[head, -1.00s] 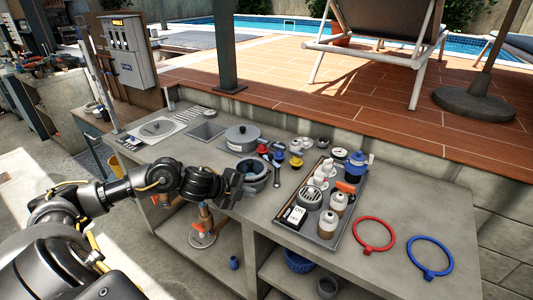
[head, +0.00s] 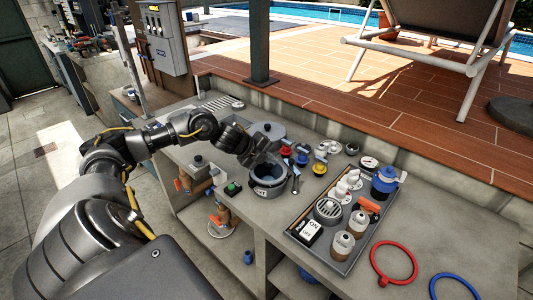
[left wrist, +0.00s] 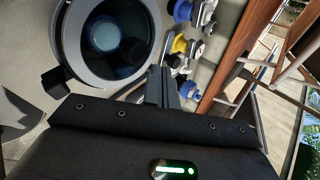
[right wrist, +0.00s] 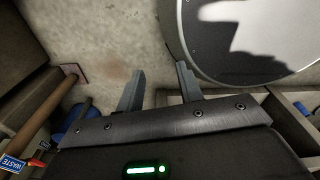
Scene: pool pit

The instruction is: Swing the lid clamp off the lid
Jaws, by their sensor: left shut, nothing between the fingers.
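A round grey pot (head: 268,180) stands at the counter's front edge. Its dark top shows a bluish circle inside, also in the left wrist view (left wrist: 105,38); I cannot tell whether a clear lid covers it. A dark block (left wrist: 55,86) sticks out from its rim. A narrow bar with a grey end (head: 295,178) stands right of the pot; I cannot tell whether it is the lid clamp. My left gripper (head: 262,148) is over the pot's far left side, its fingers together and empty (left wrist: 165,86). My right gripper (right wrist: 160,88) is open and empty, outside the head view.
A grey round cover (head: 270,129) lies behind the pot, partly hidden by my left gripper. A tray (head: 298,240) of bottles and fittings stands to the right. Red (head: 393,262) and blue rings lie beyond it. A large disc (right wrist: 245,40) borders my right gripper.

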